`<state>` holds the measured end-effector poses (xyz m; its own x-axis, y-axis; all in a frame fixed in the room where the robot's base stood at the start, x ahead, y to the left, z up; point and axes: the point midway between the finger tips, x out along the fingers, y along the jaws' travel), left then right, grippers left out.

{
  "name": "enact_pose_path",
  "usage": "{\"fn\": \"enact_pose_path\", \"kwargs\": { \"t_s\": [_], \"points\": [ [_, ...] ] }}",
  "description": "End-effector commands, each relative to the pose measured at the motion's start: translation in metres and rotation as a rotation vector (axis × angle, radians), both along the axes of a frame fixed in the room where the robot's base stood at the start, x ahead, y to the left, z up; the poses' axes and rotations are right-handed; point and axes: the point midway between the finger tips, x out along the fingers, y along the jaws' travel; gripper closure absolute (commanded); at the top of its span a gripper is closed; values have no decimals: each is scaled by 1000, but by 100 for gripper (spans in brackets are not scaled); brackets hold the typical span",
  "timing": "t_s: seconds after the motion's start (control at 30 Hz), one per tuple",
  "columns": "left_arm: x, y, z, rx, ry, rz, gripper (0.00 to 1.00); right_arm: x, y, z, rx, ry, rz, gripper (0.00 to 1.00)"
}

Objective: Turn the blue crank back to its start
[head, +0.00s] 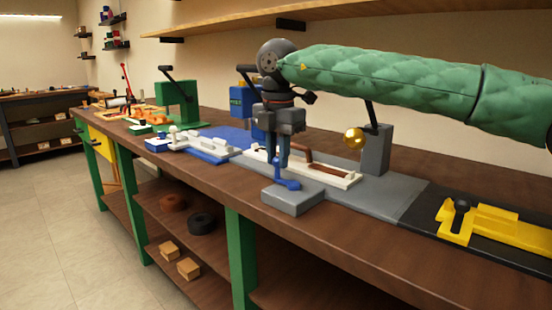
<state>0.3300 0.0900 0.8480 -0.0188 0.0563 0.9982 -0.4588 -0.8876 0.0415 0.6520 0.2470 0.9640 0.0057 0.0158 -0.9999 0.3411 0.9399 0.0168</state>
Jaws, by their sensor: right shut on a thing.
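The blue crank (287,183) stands at the front edge of the workbench, with its lower arm above a grey block (292,201). My right gripper (284,152) reaches down from above, its arm in a green quilted sleeve coming in from the right. It is shut on the upright upper part of the crank, and its fingers partly hide that part. My left gripper is not in view.
Behind the crank lies a cream tray (340,180) with a brown handle-like piece. A grey post (376,150) with a brass ball (354,138) stands right of it. A yellow fixture (490,224) is at the far right; a green press (180,100) is at the left.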

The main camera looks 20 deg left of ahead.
Motion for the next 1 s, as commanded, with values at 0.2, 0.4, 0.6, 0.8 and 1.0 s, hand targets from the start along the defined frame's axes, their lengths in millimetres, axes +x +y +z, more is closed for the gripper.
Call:
{"fn": "enact_pose_path", "kwargs": {
  "t_s": [0.2, 0.4, 0.6, 0.8, 1.0],
  "points": [
    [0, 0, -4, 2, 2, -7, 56, 5, -1, 0, 2, -1, -108, 100],
    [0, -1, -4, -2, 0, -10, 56, 7, -2, 0, 2, -1, -159, 100],
    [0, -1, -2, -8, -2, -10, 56, 7, -2, 0, 2, -1, -173, 100],
    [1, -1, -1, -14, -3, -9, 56, 7, -2, 1, 2, -1, -174, 100],
    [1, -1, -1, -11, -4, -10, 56, 8, -2, 1, 2, -1, -173, 59]
  ]
}}
